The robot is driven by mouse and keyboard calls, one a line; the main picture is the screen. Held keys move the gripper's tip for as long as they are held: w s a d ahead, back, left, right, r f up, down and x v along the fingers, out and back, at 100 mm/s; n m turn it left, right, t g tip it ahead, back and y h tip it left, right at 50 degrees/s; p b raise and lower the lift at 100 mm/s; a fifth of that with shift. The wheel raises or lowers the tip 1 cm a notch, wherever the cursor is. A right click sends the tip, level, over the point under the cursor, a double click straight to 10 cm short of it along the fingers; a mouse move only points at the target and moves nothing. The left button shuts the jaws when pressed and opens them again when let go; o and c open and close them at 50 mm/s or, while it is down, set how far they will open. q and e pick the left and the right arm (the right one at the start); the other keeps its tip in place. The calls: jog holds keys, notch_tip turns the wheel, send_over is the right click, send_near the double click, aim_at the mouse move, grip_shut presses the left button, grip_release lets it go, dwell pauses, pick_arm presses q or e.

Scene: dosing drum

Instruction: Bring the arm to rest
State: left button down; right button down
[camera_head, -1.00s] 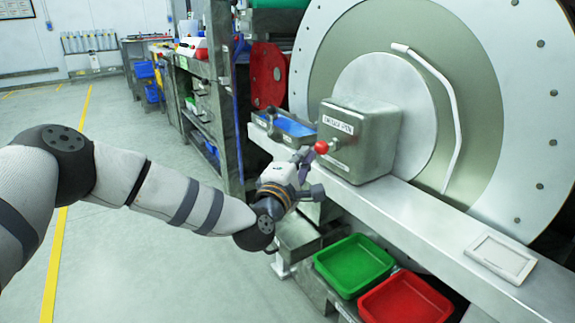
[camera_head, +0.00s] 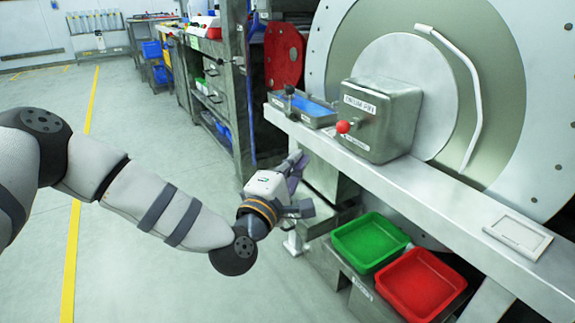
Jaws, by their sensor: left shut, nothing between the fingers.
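My left arm comes in from the left. My left gripper (camera_head: 299,165) is shut and empty, left of and below the red ball knob (camera_head: 343,127). A clear gap separates it from the knob. The knob sticks out from the front of a grey metal box (camera_head: 382,118) with a white label, on the long pale ledge before the drum (camera_head: 505,100). My right gripper is not in view.
A blue-lined tray (camera_head: 312,112) lies at the ledge's left end. A green bin (camera_head: 345,244) and a red bin (camera_head: 400,294) stand below the ledge. A steel rack (camera_head: 228,105) stands behind. The floor (camera_head: 120,270) at left is open.

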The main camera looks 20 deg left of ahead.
pick_arm(q)
jog(key=shift+s+a+f, duration=0.1)
jog(key=shift+s+f, duration=0.1)
jog(key=shift+s, duration=0.9)
